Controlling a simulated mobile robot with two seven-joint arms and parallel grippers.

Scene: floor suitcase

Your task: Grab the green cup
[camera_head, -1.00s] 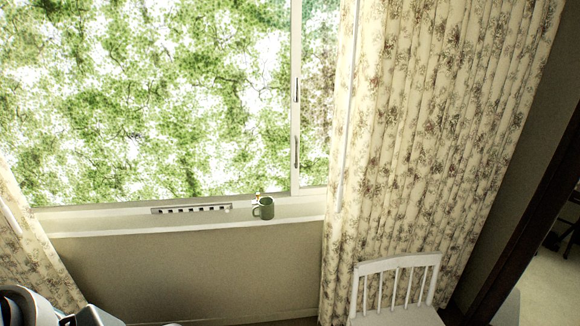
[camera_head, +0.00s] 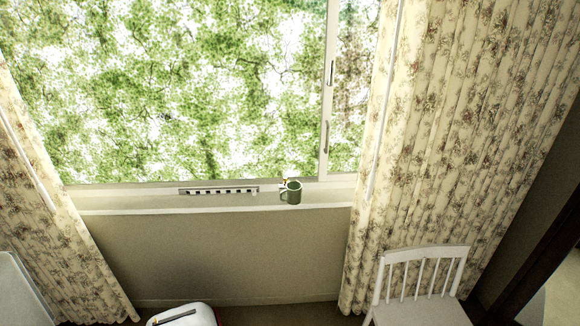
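The green cup (camera_head: 293,194) stands upright on the window sill, right of the sill's middle. Its handle points to the left. A small white and orange figure (camera_head: 285,184) is close behind the cup, partly hidden by it. Neither of my grippers is in view, and nothing is touching the cup.
A slotted strip (camera_head: 218,190) lies along the sill (camera_head: 130,209) left of the cup. Floral curtains hang on both sides. A white chair (camera_head: 425,285) stands lower right. A white rounded object with a dark bar (camera_head: 182,316) shows at the bottom edge; I cannot tell what it is.

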